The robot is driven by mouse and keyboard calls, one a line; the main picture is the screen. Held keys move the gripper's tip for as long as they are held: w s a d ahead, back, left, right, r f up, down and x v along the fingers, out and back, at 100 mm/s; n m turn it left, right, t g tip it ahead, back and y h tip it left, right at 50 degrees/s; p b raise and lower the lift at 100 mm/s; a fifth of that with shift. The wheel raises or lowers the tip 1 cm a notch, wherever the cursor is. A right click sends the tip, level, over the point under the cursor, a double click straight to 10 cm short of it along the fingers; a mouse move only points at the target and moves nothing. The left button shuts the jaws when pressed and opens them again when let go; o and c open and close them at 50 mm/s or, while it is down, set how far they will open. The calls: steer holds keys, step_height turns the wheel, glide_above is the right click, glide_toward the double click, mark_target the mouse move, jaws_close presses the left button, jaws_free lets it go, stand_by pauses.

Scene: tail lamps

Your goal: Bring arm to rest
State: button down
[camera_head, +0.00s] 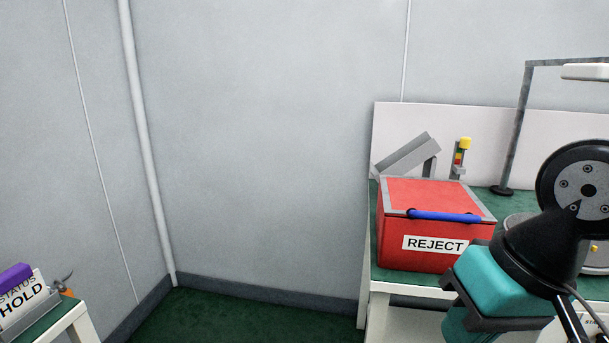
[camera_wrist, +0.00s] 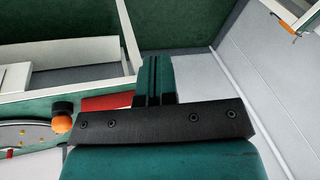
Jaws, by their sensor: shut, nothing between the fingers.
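My arm shows at the right of the head view, in front of the green-topped bench (camera_head: 372,240). My gripper (camera_head: 467,325), with teal fingers, points down, and its lower end is partly cut off by the frame edge. In the wrist view my gripper (camera_wrist: 155,65) has its two teal fingers side by side, shut and empty. The fingers touch nothing that I can see. A red box marked REJECT (camera_head: 400,245), with a blue handle, stands on the bench left of my arm.
A grey angled chute (camera_head: 407,153) and a small yellow-topped stack light (camera_head: 465,144) stand behind the box. A lamp post (camera_head: 515,130) rises at the right. A HOLD sign (camera_head: 22,297) is at lower left. Green floor (camera_head: 240,315) between is clear.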

steer(key=s+r+n+g+p, duration=0.1)
steer(key=s+r+n+p, duration=0.1)
steer(key=r+p, duration=0.5)
steer(key=s+a+r+n+p, duration=0.1)
steer(key=r+n+p, duration=0.2)
steer(key=r+p, duration=0.5)
steer(key=shift+s+a+r+g+y+p, duration=0.2)
steer(key=shift+s+a+g+y+p, duration=0.05)
steer(key=shift+s+g+y+p, duration=0.15)
